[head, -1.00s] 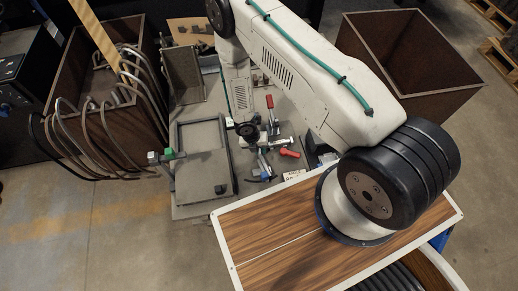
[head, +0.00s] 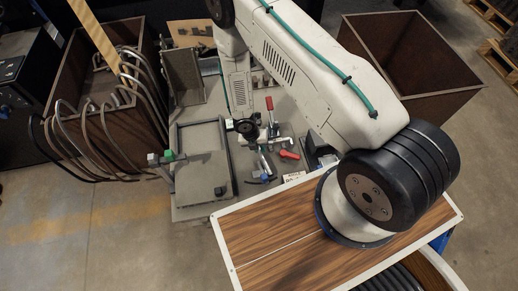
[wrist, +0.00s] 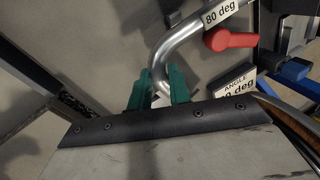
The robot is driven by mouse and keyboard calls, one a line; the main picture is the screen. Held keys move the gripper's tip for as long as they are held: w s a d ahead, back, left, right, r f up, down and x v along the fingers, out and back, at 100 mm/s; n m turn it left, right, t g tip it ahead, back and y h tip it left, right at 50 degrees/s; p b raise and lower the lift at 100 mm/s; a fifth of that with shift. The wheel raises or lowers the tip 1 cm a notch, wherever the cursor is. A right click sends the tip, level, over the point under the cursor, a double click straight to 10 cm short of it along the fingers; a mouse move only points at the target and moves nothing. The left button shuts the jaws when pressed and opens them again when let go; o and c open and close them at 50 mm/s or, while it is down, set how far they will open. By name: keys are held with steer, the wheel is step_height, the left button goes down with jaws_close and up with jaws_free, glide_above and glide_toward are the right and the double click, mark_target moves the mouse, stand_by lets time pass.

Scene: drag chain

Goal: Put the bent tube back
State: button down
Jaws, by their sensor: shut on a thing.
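The bent tube (wrist: 182,36) is a shiny silver pipe in the wrist view, with a curve at the upper middle. A white label (wrist: 221,13) reading "80 deg" is by its upper end. My gripper (wrist: 158,80) has two green fingers, shut on the tube's lower part. Whether the tube touches the bench is not clear.
Red handles (head: 289,155) and clamps lie close to the gripper. A second white label (wrist: 240,83) reads "ANGLE". A brown bin (head: 73,62) at left has several bent tubes hung over its rim. Another brown bin (head: 402,95) stands at right, empty as far as shown.

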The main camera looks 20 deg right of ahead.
steer(key=shift+r, duration=1)
